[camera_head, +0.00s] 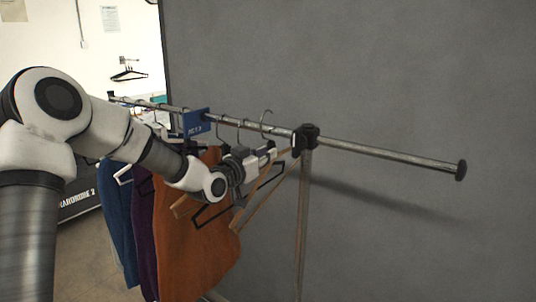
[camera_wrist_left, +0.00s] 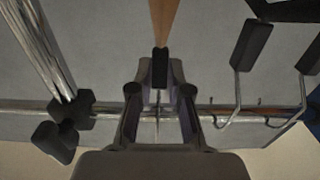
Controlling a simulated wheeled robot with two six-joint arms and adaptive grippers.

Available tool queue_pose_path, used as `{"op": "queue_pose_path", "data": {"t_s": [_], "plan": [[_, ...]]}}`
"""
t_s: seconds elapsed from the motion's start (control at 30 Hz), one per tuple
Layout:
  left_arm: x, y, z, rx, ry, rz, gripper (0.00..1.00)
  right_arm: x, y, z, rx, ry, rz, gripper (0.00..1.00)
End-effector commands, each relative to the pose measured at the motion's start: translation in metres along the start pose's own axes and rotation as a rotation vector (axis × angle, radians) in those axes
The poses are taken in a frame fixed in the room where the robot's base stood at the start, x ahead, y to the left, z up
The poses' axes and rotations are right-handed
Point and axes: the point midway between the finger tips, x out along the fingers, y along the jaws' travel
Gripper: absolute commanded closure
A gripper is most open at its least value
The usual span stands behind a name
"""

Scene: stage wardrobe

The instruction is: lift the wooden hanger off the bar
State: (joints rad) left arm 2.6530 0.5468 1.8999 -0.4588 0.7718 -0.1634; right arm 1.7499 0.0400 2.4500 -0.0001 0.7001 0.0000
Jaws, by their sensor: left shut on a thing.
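The wooden hanger (camera_head: 257,198) is bare and hangs at an angle below the metal bar (camera_head: 385,152), close to the post clamp. Its wire hook (camera_head: 265,118) shows at the bar, and I cannot tell if it still rests on it. My left gripper (camera_head: 272,153) is shut on the hanger just below the bar. In the left wrist view, the fingers (camera_wrist_left: 160,84) close at the wooden hanger (camera_wrist_left: 163,22), and the bar (camera_wrist_left: 245,111) crosses behind. My right gripper is not in view.
A blue sign (camera_head: 196,122) and several garments, including an orange one (camera_head: 185,245), hang to the left. A black hanger (camera_head: 213,212) is close beside my gripper. The post (camera_head: 303,220) and its black clamp (camera_head: 306,137) stand just right. The bar's right end is empty.

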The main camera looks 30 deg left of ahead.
Motion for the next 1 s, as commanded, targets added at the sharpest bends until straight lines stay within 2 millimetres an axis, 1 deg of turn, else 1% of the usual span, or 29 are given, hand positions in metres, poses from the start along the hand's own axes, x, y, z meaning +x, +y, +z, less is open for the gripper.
{"op": "queue_pose_path", "data": {"t_s": [0.67, 1.0], "plan": [[-0.041, 0.001, 0.000, -0.002, 0.001, 0.001, 1.00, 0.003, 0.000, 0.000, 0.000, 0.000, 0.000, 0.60], [-0.061, 0.000, 0.000, -0.002, 0.000, 0.000, 1.00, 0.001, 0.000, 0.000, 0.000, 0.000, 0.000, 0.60]]}}
